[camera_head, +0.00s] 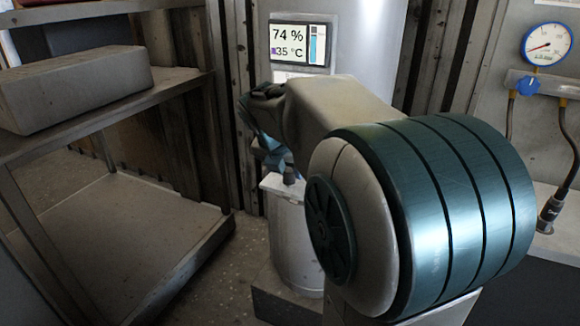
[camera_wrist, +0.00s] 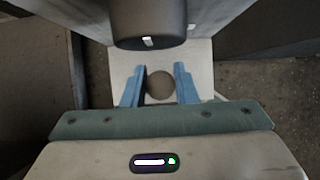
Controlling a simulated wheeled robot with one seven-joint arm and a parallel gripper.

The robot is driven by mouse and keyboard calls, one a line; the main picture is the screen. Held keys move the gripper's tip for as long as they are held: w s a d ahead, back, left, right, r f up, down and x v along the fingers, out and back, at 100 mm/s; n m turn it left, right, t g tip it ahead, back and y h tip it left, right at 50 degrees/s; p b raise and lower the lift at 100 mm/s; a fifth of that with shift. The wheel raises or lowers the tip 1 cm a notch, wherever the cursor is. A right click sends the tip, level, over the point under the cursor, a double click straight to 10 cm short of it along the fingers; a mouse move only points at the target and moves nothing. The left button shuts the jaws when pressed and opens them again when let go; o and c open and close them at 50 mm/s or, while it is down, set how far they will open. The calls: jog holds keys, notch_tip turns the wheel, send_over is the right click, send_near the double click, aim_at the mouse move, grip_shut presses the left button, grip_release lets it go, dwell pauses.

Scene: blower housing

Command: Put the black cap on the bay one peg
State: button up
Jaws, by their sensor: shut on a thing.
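My gripper (camera_wrist: 158,84) has two blue fingers, shut on a round dark piece (camera_wrist: 160,85), which looks like the black cap seen from above. Behind it in the wrist view is a pale flat surface (camera_wrist: 202,60). In the head view my arm hides most of the gripper; a bit of blue finger shows above a white cylindrical stand (camera_head: 296,235). A small dark piece (camera_head: 289,175) shows at the stand's top, just below the fingers. I cannot tell whether it is the cap or a peg. No bay one marking is readable.
A dark cylinder (camera_wrist: 148,22) stands close beyond the fingers in the wrist view. In the head view, a shelf (camera_head: 120,105) with a grey block (camera_head: 75,85) is at left. A display panel (camera_head: 300,45) is behind, and a gauge (camera_head: 546,44) is at right.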

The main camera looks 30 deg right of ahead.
jog(key=shift+f, duration=0.5)
jog(key=o, duration=1)
jog(key=shift+p+v, duration=2.3)
jog(key=shift+v, duration=4.65)
jog(key=shift+d+r, duration=0.1)
